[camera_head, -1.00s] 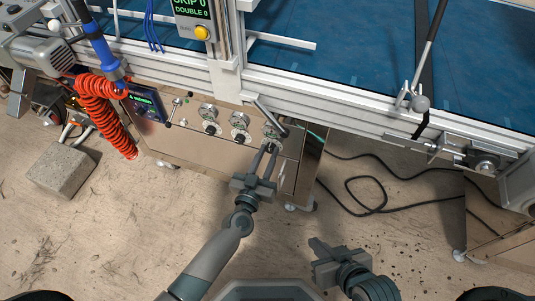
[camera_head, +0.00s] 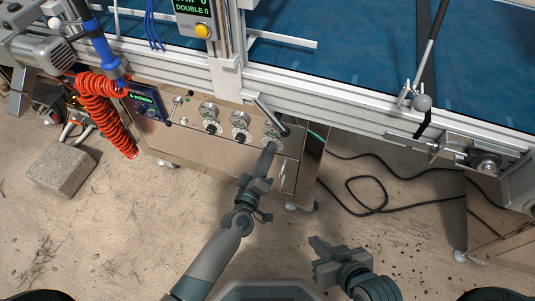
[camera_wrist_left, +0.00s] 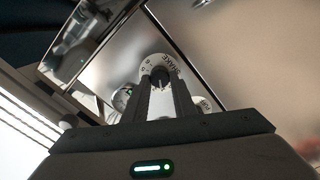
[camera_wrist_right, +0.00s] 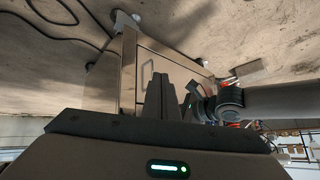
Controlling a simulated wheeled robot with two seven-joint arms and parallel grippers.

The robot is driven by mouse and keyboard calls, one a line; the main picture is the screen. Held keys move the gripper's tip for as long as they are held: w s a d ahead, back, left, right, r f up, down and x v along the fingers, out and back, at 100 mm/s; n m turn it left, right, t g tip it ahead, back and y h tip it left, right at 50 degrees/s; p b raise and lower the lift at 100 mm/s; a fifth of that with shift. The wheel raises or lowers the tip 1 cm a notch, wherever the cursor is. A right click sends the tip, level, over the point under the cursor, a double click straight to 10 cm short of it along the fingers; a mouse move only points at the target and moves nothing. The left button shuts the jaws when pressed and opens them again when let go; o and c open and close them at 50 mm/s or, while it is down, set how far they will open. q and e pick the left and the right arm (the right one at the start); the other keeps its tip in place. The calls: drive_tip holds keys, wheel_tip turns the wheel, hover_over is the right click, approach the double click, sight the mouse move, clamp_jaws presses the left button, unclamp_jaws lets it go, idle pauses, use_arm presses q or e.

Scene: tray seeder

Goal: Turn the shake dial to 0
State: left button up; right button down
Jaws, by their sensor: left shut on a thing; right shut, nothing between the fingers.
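The shake dial (camera_wrist_left: 158,72) is a round black knob on a pale disc marked SHAKE, on the front panel of the metal cabinet (camera_head: 225,158). My left gripper (camera_wrist_left: 160,83) is shut on the knob, its fingers on either side of it. The knob's pointer and setting cannot be read. In the head view my left gripper (camera_head: 270,148) reaches up to the rightmost knob and largely hides it. My right gripper (camera_head: 316,245) is shut and empty, low over the floor; its fingers also show in the right wrist view (camera_wrist_right: 160,90).
Two similar knobs with gauges, the left gauge (camera_head: 208,110) and middle gauge (camera_head: 239,119), sit left of the dial. A lever (camera_head: 270,118) juts out just above it. A blue box with a green display (camera_head: 147,103), red coiled hose (camera_head: 105,115) and concrete block (camera_head: 61,169) are further left.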

use_arm(q)
drive_tip(key=shift+f+n+b, duration=0.15)
drive_tip(key=shift+n+b, duration=0.5)
drive_tip(key=shift+n, duration=2.75)
use_arm(e)
drive_tip(key=shift+w+a+r+t+y, duration=0.2)
drive_tip(key=shift+w+a+r+t, duration=0.35)
drive_tip(key=shift+w+r+t, duration=0.3)
drive_tip(key=shift+w+a+r+t+y, duration=0.2)
drive_tip(key=shift+w+a+r+t, duration=0.4)
drive_tip(key=shift+w+r, duration=0.3)
drive_tip(key=shift+r, duration=0.1)
use_arm(q)
drive_tip(key=o, duration=1)
drive_tip(key=shift+o, duration=0.2)
